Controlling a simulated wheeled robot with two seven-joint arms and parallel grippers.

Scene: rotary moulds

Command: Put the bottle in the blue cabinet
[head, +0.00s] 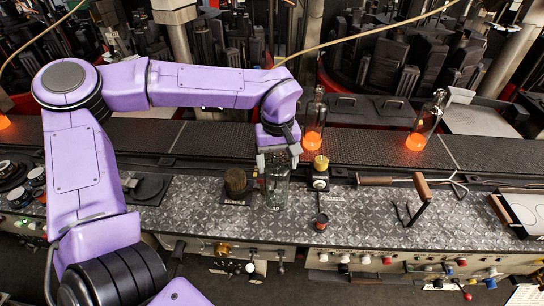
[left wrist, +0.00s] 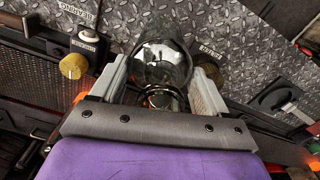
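A clear glass bottle (head: 277,188) stands upright on the patterned metal counter, near its middle. My left gripper (head: 279,158) points down over the bottle's upper part, with one finger on each side. In the left wrist view the bottle (left wrist: 161,62) sits between the fingers of the left gripper (left wrist: 160,82). The gaps between fingers and glass are very small, and I cannot tell whether they touch. Two more clear bottles with glowing orange bases, one near (head: 313,122) and one farther right (head: 427,120), stand on the dark conveyor. No blue cabinet shows. My right gripper is not in view.
A dark knob (head: 236,181) stands just left of the bottle, and a yellow-topped control (head: 320,165) just right. A wooden-handled tool (head: 376,181) and an upright wooden handle (head: 421,187) are farther right. The conveyor (head: 360,146) runs behind the counter (head: 345,225).

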